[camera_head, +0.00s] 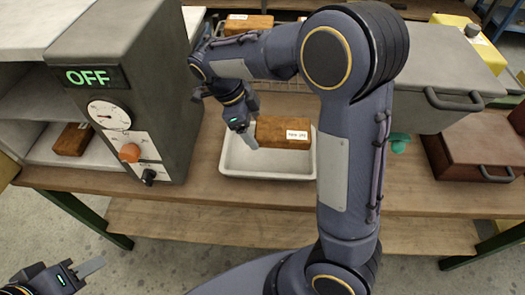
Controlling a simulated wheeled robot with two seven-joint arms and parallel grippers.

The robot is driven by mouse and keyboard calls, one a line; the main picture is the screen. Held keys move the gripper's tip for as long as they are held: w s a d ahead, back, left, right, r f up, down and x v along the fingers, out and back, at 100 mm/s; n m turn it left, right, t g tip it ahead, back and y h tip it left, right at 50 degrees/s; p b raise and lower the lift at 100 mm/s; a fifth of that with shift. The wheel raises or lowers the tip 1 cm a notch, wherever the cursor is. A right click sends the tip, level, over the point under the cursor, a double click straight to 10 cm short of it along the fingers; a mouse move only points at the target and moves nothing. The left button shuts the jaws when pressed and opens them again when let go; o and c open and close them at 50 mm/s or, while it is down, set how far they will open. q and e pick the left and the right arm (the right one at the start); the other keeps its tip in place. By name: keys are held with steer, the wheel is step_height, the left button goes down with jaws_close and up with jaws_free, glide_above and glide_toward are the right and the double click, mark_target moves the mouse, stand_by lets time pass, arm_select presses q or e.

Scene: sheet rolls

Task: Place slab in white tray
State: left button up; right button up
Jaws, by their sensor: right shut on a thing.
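A brown slab (270,131) with a white label is held over the white tray (240,168), which sits on the wooden bench. My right gripper (250,138) is shut on the slab at its left end. I cannot tell whether the slab touches the tray. My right arm hides part of the tray's right side. My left gripper (90,267) is at the lower left, away from the bench. Its fingers are seen edge-on, so its opening is unclear. Another brown slab (73,139) lies in the shelf opening at the left.
A grey control box (140,75) with an OFF display, gauge and knobs stands left of the tray. A grey case (445,80) and a brown box (480,150) stand at the right. Another slab (247,24) lies behind. A green object (399,142) shows beside my arm.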

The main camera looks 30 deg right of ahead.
mark_target(260, 154)
steer(key=shift+f, duration=3.95)
steer(key=shift+f, duration=0.1)
steer(key=o, duration=1.3)
steer(key=shift+c, duration=0.2)
